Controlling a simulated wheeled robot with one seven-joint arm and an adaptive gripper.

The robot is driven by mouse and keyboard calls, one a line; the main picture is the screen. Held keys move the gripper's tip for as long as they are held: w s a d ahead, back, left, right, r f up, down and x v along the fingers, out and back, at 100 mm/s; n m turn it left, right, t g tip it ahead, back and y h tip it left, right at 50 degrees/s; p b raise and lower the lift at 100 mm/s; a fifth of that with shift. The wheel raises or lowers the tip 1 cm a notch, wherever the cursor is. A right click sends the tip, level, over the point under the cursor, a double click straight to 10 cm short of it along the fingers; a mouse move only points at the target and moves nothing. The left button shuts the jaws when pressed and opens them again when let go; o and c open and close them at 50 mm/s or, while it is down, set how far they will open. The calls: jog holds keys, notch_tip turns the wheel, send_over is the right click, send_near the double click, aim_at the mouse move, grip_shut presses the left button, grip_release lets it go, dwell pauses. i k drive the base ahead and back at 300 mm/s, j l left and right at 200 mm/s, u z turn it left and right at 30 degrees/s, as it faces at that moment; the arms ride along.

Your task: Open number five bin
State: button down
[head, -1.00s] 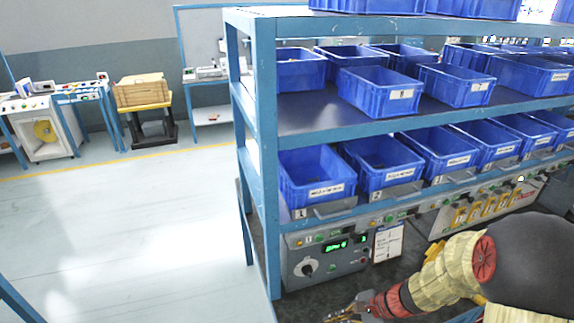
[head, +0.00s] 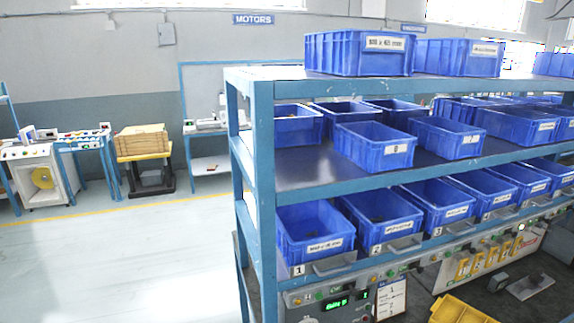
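A row of blue bins stands on the rack's lower shelf, each with a metal handle plate below it. Number plates 1, 2 and 3 are readable under the first three bins from the left. The fifth bin from the left (head: 522,179) appears to be number five, but its number is too small to read. It sits in line with its neighbours, with its front label facing out. My gripper is not in view.
The blue rack (head: 262,180) holds more blue bins on its middle and top shelves. Below are a control panel (head: 335,303), a yellow container (head: 460,310) and yellow switches (head: 480,264). The floor at left (head: 130,260) is clear.

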aim_at(533, 187)
jog(key=i+l+u, duration=0.1)
jog(key=l, duration=0.75)
jog(key=i+l+u, duration=0.15)
jog(key=l, duration=0.75)
jog(key=i+l+u, duration=0.1)
jog(key=l, duration=0.8)
jog(key=i+l+u, duration=0.1)
jog(key=l, duration=0.8)
jog(key=i, duration=0.05)
